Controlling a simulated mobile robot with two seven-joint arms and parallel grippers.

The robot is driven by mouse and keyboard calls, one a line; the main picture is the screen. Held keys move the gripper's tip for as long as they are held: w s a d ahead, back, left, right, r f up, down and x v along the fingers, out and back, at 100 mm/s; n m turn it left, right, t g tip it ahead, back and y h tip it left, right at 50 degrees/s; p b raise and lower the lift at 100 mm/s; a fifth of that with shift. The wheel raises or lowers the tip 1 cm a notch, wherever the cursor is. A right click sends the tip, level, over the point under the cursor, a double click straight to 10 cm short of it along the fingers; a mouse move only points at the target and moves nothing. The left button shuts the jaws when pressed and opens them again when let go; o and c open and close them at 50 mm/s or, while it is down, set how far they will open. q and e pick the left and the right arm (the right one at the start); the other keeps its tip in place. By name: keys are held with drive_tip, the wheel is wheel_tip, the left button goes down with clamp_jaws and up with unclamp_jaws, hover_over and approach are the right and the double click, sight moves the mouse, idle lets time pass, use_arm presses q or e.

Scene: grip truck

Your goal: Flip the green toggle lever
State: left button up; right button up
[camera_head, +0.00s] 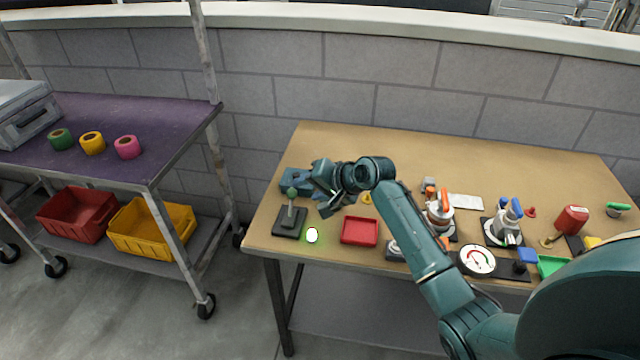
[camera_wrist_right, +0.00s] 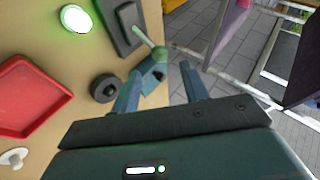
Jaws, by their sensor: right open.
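The green toggle lever has a green ball knob (camera_head: 292,192) on a pale stick. It rises from a dark base plate (camera_head: 288,226) at the left end of the wooden table. In the right wrist view the lever knob (camera_wrist_right: 160,54) is just beyond the fingertips, and the lever leans towards them from its dark plate (camera_wrist_right: 120,24). My right gripper (camera_head: 320,190) is open and empty, just right of the lever in the head view. In the wrist view its two fingers (camera_wrist_right: 160,78) are spread, with the knob ahead of the gap. My left gripper is not in view.
A lit green-white lamp (camera_head: 312,235) and red tray (camera_head: 360,231) are near the front edge. A blue block (camera_head: 293,180) lies behind the lever. Valves, a gauge (camera_head: 477,260) and other small parts crowd the right. A purple-topped cart (camera_head: 180,125) stands left, across a gap.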

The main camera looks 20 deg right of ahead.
drive_tip(key=v, duration=0.3)
drive_tip(key=shift+s+d+r, duration=0.1)
drive_tip(key=shift+r, duration=0.05)
idle(0.3)
drive_tip(key=s+a+f+n+g+h, duration=0.25)
drive_tip(key=s+f+n, duration=0.4)
drive_tip(key=s, duration=0.85)
drive_tip(key=s+f+n+g+h, duration=0.1)
drive_tip(key=s+n+g+h, duration=0.15)
drive_tip(key=s, duration=1.65)
drive_tip(key=w+a+f+n+t+y, duration=0.1)
drive_tip(key=w+a+f+t+y, duration=0.2)
drive_tip(key=w+a+f+t, duration=0.3)
drive_tip(key=shift+f+t, duration=0.3)
drive_tip(key=shift+f, duration=0.5)
drive_tip(key=shift+w, duration=0.15)
drive_tip(key=shift+c, duration=1)
